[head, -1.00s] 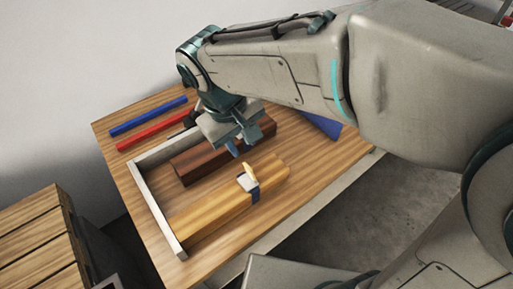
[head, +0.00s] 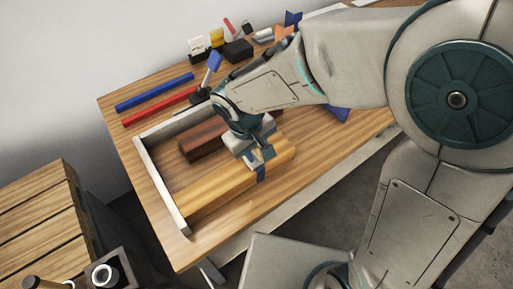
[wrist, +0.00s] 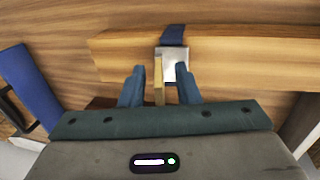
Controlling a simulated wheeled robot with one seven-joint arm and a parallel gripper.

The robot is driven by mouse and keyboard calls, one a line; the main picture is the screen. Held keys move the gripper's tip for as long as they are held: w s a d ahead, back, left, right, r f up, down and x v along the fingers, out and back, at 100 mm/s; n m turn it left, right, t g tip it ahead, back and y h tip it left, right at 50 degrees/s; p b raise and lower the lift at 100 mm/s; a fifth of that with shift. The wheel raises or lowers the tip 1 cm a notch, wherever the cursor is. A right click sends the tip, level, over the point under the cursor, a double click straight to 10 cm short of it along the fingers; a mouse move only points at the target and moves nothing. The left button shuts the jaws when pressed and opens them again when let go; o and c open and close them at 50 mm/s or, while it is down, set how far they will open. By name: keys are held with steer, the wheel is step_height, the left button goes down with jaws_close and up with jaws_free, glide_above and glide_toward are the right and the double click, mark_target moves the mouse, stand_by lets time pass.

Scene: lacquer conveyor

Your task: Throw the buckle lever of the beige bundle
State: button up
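The beige bundle (head: 222,190) is a long light-wood block lying on the table inside the grey corner fence (head: 161,187). A dark blue strap (head: 261,174) goes around it; it also shows in the wrist view (wrist: 173,34). In the wrist view a pale metal buckle (wrist: 175,55) sits on the strap, with a tan lever (wrist: 158,82) sticking up from it. My gripper (wrist: 158,71) is open over the buckle, one finger on each side of the lever. The right finger is close to the buckle plate; I cannot tell whether it touches. In the head view my gripper (head: 262,158) hides the buckle.
A dark brown bundle (head: 197,143) lies behind the beige one. Blue (head: 155,92) and red (head: 160,107) bars lie farther back. Small items, including a black box (head: 237,50), stand at the back. A slatted wooden crate (head: 35,215) stands left of the table.

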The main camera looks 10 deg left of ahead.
jaws_close()
steer(key=shift+f+b, duration=0.2)
steer(key=shift+b, duration=0.3)
steer(key=b, duration=0.2)
steer(key=t+h+b, duration=0.1)
steer(key=b, duration=0.1)
steer(key=shift+s+a+f+t, duration=0.25)
steer(key=shift+a+f+t, duration=0.05)
steer(key=shift+a+f, duration=0.05)
steer(key=t+h+b, duration=0.1)
steer(key=b, duration=0.3)
steer(key=shift+s+a+f+t+h, duration=0.1)
steer(key=shift+s+a+t+h, duration=0.1)
steer(key=shift+s+t+h, duration=0.15)
steer(key=shift+t+h+b, duration=0.35)
steer(key=shift+t+b, duration=0.1)
steer(key=shift+b, duration=0.6)
steer(key=shift+a, duration=0.1)
